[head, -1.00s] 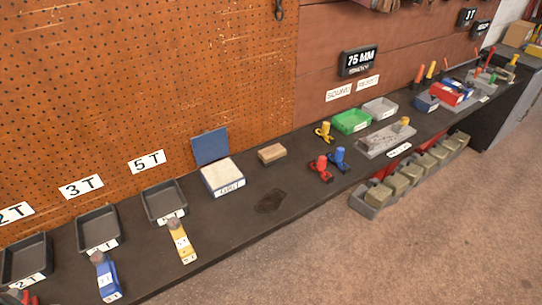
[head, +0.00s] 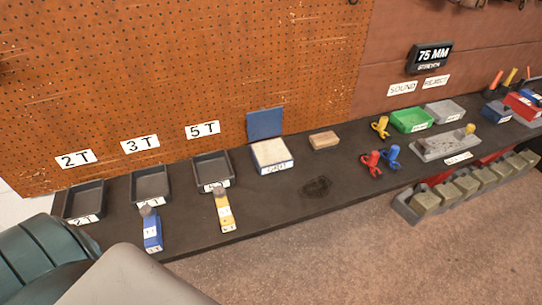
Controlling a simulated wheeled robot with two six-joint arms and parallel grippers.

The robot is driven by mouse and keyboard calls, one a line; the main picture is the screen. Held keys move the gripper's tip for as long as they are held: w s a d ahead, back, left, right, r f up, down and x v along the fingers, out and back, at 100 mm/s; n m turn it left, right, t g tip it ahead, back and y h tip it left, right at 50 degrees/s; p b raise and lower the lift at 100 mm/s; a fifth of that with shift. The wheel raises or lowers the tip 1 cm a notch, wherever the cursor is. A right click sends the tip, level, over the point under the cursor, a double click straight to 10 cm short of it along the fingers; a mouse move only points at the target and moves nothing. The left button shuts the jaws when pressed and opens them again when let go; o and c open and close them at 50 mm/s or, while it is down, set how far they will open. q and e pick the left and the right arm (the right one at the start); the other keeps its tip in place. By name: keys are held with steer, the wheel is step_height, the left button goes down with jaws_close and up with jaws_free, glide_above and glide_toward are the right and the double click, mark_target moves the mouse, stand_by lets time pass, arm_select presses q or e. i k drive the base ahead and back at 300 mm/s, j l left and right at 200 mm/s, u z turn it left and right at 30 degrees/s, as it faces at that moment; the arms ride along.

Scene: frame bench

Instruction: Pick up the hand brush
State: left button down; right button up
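The likely hand brush is a small block with a tan wooden top (head: 323,140). It lies on the dark bench (head: 270,207) to the right of the open box with a blue lid (head: 272,155). Bristles are too small to make out, so I cannot be sure that it is the brush. Nothing touches it. Neither of my grippers shows in the head view.
Three black trays stand at left, including the 5T tray (head: 212,168). Blue (head: 152,232) and yellow (head: 223,212) labelled pieces lie before them. Red (head: 371,162) and blue (head: 393,155) clamp-like items stand right of the block. A dark patch (head: 316,187) marks the bench.

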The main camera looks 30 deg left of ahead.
mark_target(320, 142)
steer(key=i+l+u, duration=0.1)
steer(key=u, duration=0.4)
steer(key=i+l+u, duration=0.15)
steer(key=l, duration=0.15)
steer(key=i+l+u, duration=0.35)
steer(key=l, duration=0.3)
steer(key=l+u, duration=0.2)
steer(key=l, duration=0.15)
steer(key=i+l+u, duration=0.15)
steer(key=l, duration=0.25)
